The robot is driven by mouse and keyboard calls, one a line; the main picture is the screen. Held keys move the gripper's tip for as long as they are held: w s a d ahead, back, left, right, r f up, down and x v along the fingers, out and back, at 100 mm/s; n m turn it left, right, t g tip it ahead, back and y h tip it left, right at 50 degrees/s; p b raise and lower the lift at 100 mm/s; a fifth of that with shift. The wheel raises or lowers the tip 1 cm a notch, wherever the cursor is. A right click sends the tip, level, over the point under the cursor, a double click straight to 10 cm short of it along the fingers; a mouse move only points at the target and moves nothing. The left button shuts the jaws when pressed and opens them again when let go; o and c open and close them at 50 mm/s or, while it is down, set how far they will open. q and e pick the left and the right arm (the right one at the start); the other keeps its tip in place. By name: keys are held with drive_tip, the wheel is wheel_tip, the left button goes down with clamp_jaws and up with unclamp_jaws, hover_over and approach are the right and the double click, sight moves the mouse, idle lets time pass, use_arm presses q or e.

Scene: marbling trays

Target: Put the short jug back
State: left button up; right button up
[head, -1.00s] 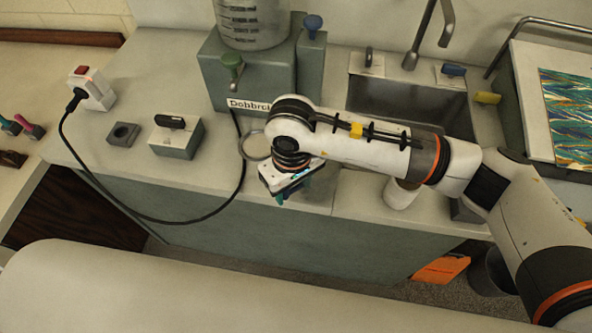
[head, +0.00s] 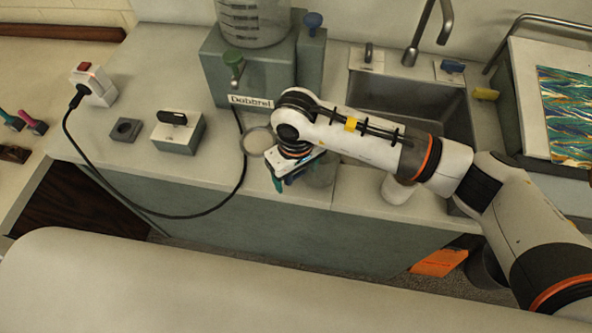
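My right gripper (head: 284,180) points down over the front edge of the counter, below the dispenser. One teal fingertip shows; the rest of the fingers is hidden, so I cannot tell whether it is open or shut. A grey-green, rounded, jug-like thing (head: 321,172) shows just right of the gripper, partly covered by my arm. I cannot tell whether it is the short jug or whether the gripper touches it. A white cylindrical vessel (head: 397,190) stands farther right, its top hidden by my forearm. My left gripper is out of view.
A grey dispenser (head: 222,85) with a green tap stands behind, with a pale round ring (head: 257,141) before it. A black cable crosses the counter from a white plug box (head: 95,85). A switch box (head: 178,133) stands left; a sink (head: 412,100) lies right.

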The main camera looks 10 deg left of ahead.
drive_tip(key=shift+r+p, duration=0.2)
drive_tip(key=shift+p, duration=0.1)
drive_tip(key=shift+r+b, duration=0.25)
drive_tip(key=shift+b, duration=0.1)
wheel_tip(320, 180, up, 11)
drive_tip(key=b, duration=0.3)
drive_tip(key=shift+f, duration=0.2)
drive_tip(key=shift+r, duration=0.4)
drive_tip(key=shift+s+f, duration=0.1)
